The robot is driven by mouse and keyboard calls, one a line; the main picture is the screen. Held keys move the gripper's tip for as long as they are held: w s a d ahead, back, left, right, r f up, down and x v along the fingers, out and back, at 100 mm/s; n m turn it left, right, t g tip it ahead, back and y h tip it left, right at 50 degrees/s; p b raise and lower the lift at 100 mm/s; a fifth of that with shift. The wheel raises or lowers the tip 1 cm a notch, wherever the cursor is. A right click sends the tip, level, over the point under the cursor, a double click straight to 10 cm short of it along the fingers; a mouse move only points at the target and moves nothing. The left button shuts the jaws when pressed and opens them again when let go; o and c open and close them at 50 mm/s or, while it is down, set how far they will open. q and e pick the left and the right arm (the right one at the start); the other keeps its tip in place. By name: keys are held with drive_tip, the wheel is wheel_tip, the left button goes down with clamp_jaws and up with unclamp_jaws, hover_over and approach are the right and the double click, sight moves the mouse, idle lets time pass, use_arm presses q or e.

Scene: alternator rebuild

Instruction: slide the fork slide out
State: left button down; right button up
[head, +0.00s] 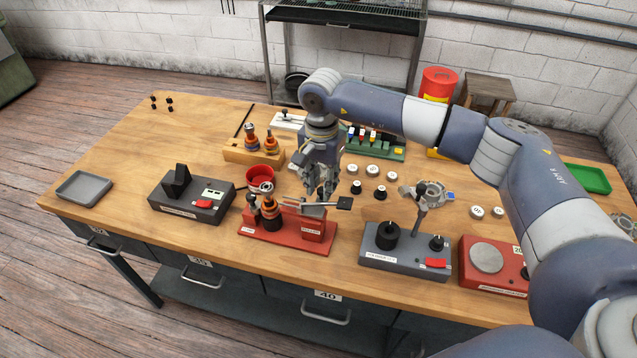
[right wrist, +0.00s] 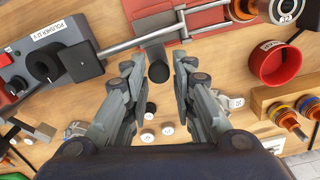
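The red fixture (head: 283,239) stands near the front edge of the table. The fork slide (head: 312,205) is a grey metal bar lying along its top, with a black square end (head: 344,203) sticking out past the fixture's right side. In the right wrist view the slide's rod (right wrist: 128,43) runs to the black square end (right wrist: 80,62). A dark round knob (right wrist: 158,72) on a grey stem shows between the fingertips. My right gripper (head: 320,192) is open, pointing down over the slide; its fingers (right wrist: 157,75) stand apart on both sides of the knob. Contact cannot be told. My left gripper is not in view.
A grey polisher box (head: 405,262) stands right of the fixture and a dark grey box (head: 190,197) left of it. A red cup (head: 260,178) and a wooden rack (head: 254,152) are behind. White and black round parts lie behind the gripper. The front left tabletop is fairly clear.

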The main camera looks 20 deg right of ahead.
drive_tip(key=shift+o, duration=0.4)
drive_tip(key=shift+d, duration=0.1)
drive_tip(key=shift+r, duration=0.15)
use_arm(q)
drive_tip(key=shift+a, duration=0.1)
use_arm(e)
wheel_tip(320, 180, up, 12)
drive_tip(key=shift+d+f, duration=0.1)
drive_tip(key=shift+f, duration=0.1)
